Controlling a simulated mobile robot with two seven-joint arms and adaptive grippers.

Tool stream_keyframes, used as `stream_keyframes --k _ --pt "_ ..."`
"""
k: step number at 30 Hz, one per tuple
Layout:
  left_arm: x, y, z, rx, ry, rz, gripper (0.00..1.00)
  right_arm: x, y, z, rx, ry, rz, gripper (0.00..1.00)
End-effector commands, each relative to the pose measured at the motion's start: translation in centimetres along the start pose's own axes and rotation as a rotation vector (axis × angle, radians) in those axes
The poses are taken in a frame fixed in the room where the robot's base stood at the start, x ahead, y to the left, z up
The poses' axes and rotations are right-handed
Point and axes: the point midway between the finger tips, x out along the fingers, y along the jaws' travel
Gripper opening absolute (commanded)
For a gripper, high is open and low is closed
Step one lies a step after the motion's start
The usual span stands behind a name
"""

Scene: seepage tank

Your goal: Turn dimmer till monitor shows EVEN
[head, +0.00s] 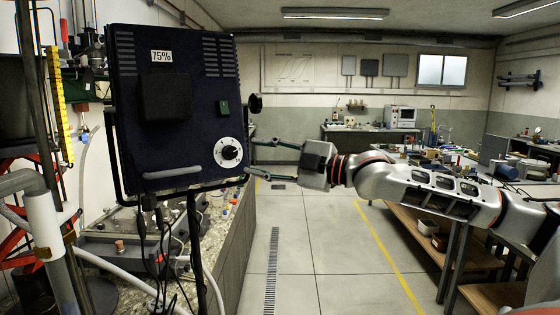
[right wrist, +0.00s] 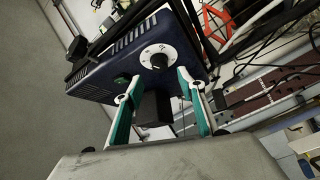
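The dimmer is a round white dial with a black centre knob (head: 231,152) at the lower right of a dark blue box (head: 133,110). The box carries a "75%" label (head: 161,56), and the knob also shows in the right wrist view (right wrist: 158,60). My right gripper (head: 252,159) is open and empty, its green-tipped fingers reaching left toward the box's right edge. In the right wrist view its fingers (right wrist: 160,78) are spread on either side of the line to the knob, with the knob beyond the tips. No monitor reading EVEN is legible. My left gripper is not in view.
A green switch (head: 223,107) sits above the dial, and a black knob (head: 255,103) sticks out at the box's right side. Cables hang below the box beside a cluttered counter (head: 232,235). A wooden-shelved bench (head: 440,243) stands right; the floor between is clear.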

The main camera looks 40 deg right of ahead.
Motion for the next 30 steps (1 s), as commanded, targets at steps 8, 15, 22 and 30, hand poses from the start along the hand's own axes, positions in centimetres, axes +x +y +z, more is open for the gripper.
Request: stream_keyframes --k 8,15,22,30 --pt "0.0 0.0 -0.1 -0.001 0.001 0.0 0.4 -3.6 0.0 0.1 0.002 -0.001 -0.001 0.39" --pt "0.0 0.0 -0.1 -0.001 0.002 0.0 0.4 -5.1 0.0 -0.1 0.001 0.001 -0.001 0.39" --pt "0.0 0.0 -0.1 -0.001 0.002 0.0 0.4 -5.9 0.1 -0.1 -0.001 0.001 0.002 0.39" --pt "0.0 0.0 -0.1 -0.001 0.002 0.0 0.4 -6.0 0.1 -0.1 -0.001 0.001 0.002 0.39"
